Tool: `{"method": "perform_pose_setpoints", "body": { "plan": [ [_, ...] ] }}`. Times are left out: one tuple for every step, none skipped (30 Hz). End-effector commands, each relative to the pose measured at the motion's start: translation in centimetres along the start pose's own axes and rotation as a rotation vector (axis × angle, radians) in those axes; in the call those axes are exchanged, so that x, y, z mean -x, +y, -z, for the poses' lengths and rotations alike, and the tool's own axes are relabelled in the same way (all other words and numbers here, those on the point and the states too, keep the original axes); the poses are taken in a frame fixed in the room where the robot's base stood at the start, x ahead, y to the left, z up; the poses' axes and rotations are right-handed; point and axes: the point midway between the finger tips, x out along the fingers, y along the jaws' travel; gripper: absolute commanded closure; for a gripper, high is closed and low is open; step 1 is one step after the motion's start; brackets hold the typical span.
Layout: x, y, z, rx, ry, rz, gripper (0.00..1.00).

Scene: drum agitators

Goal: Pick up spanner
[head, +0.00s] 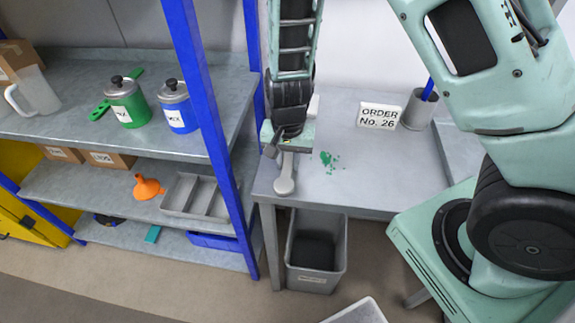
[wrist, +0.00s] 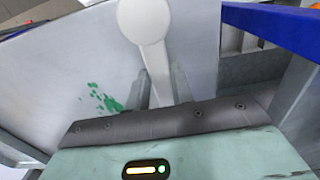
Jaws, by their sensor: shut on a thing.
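My gripper (head: 286,146) is at the left front part of the grey workbench (head: 345,190). It is shut on a pale grey spanner (head: 284,181) with a broad round end. In the wrist view the spanner (wrist: 143,22) has its shaft between the two fingers (wrist: 160,88), and its round end points away from the gripper. In the head view the round end is over the bench's front edge. I cannot tell whether the spanner touches the bench top. The part of the spanner inside the gripper is hidden.
A grey bin (head: 315,252) stands below. A blue shelf post (head: 205,95) rises close on the left.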

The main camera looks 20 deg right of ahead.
Motion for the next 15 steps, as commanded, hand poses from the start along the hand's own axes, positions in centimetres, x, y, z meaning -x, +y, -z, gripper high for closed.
{"method": "perform_pose_setpoints", "body": {
  "plan": [
    [0.1, 0.0, 0.0, 0.000, 0.001, 0.001, 1.00],
    [0.2, 0.0, 0.0, 0.000, 0.001, 0.001, 1.00],
    [0.5, -0.1, 0.0, 0.001, 0.002, 0.002, 1.00],
    [0.9, -0.1, 0.1, 0.001, 0.003, 0.003, 1.00],
    [1.3, -0.1, 0.1, 0.002, 0.003, 0.003, 1.00],
    [1.9, -0.1, 0.0, 0.003, 0.003, 0.003, 1.00],
    [2.4, -0.1, 0.0, 0.003, 0.004, 0.004, 1.00],
    [3.0, -0.1, 0.0, 0.002, 0.003, 0.005, 1.00],
    [3.9, -0.2, 0.0, 0.004, 0.004, 0.005, 1.00],
    [4.5, -0.2, 0.0, 0.003, 0.003, 0.005, 1.00],
    [5.1, -0.1, 0.0, 0.003, 0.004, 0.005, 1.00],
    [5.9, -0.1, 0.0, 0.003, 0.003, 0.005, 1.00],
    [6.5, -0.2, 0.0, 0.003, 0.003, 0.005, 1.00],
    [7.1, -0.1, 0.0, 0.003, 0.003, 0.005, 1.00],
    [7.7, -0.1, 0.0, 0.002, 0.003, 0.005, 1.00]
  ]
}}
